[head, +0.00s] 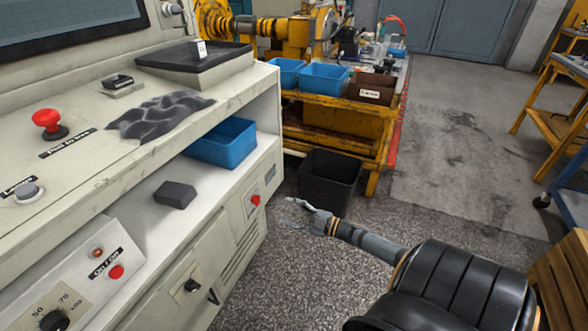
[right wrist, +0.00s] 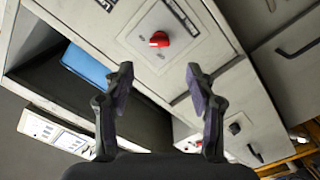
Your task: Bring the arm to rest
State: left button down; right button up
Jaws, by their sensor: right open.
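My right arm comes in from the lower right in the head view. Its gripper (head: 303,211) hangs over the floor in front of the grey control cabinet (head: 240,232). In the right wrist view the two dark fingers of my right gripper (right wrist: 160,88) stand wide apart with nothing between them. Beyond them are the cabinet front and its red knob (right wrist: 159,39), apart from the fingers. My left gripper does not show.
A black bin (head: 328,180) stands on the floor just behind my right gripper. Blue bins (head: 325,78) sit on a yellow workbench (head: 335,125). The cabinet shelf holds a blue bin (head: 222,145) and a dark block (head: 175,194). Floor right of the workbench is clear.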

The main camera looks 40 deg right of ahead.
jog(key=shift+v, duration=1)
notch_tip(320, 180, down, 10)
jog(key=a+m+g+h, duration=0.1)
jog(key=m+g+h, duration=0.1)
jog(key=m+h, duration=0.4)
jog(key=s+a+f+m+g+h, duration=0.3)
jog(key=s+a+f+m+g, duration=0.4)
jog(key=s+f, duration=0.55)
jog(key=s+a+f+g+y, duration=0.1)
jog(key=s+a+f+g, duration=0.2)
jog(key=s+a+g, duration=0.4)
pick_arm(q)
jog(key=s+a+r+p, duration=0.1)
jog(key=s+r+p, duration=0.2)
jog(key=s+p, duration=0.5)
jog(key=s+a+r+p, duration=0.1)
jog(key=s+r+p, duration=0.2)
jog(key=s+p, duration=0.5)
jog(key=p, duration=0.7)
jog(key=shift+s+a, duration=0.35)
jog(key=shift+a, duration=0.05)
pick_arm(e)
jog(key=s+r, duration=0.3)
jog(key=s, duration=0.6)
jog(key=s+d+r, duration=0.1)
jog(key=s+r, duration=0.2)
jog(key=s, duration=0.6)
jog(key=shift+t, duration=0.3)
